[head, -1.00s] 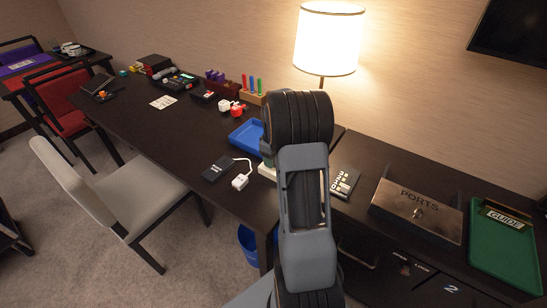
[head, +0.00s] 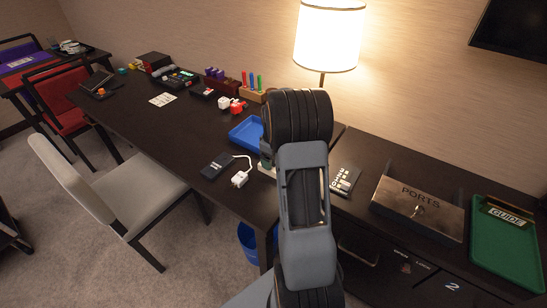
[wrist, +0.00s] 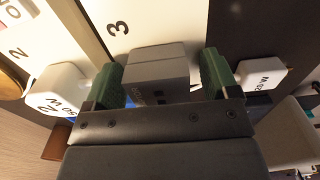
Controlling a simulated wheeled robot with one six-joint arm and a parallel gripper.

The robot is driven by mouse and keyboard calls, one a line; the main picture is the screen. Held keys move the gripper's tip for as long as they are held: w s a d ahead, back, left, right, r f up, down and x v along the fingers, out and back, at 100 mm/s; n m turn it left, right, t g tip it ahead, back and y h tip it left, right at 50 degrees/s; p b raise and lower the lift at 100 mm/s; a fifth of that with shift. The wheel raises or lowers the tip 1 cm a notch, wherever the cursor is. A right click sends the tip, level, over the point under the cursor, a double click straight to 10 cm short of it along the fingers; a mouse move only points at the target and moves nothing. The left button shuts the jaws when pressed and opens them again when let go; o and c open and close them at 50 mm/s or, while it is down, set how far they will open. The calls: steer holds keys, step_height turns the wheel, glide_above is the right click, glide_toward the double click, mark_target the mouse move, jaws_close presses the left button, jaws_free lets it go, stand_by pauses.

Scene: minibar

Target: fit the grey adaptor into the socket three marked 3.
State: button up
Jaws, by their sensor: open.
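The grey adaptor (wrist: 157,68) is in the wrist view, between the green fingers of my gripper (wrist: 160,82). My gripper is open around it, with a narrow gap showing on the right side. The adaptor is at the white socket strip (wrist: 85,22), just below the printed 3; its underside is hidden, so I cannot tell how deep it sits. In the head view my arm hides the adaptor and most of the gripper; part of the white strip (head: 266,171) shows.
A white adaptor (wrist: 55,88) is near the printed 2. A blue tray (head: 247,132) is behind.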

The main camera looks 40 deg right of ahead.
step_height(320, 180, up, 14)
steer(key=p, duration=0.1)
stand_by(0.5)
steer(key=shift+f, duration=0.1)
stand_by(0.4)
